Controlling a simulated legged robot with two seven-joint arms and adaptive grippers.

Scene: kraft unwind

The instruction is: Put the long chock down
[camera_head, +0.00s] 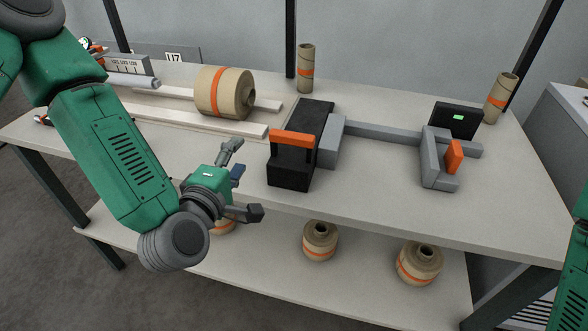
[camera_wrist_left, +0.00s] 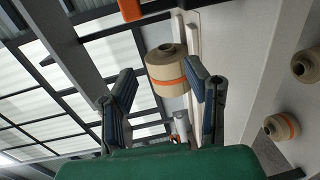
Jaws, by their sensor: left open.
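My left gripper (camera_head: 247,180) is open with nothing between its fingers, in front of the table's near edge in the head view. In the left wrist view its two blue-padded fingers (camera_wrist_left: 162,76) stand wide apart, and a kraft roll (camera_wrist_left: 168,70) shows beyond them. That roll (camera_head: 222,92), brown with an orange band, lies on the table by two long pale strips (camera_head: 200,118). I cannot tell which piece is the long chock; none is in the left gripper. My right gripper is out of view.
A black block with an orange handle (camera_head: 292,139) and a grey clamp with an orange lever (camera_head: 437,165) stand on the table. Cores (camera_head: 306,70) stand behind. Several rolls (camera_head: 320,241) sit on the shelf below. The table's front right is clear.

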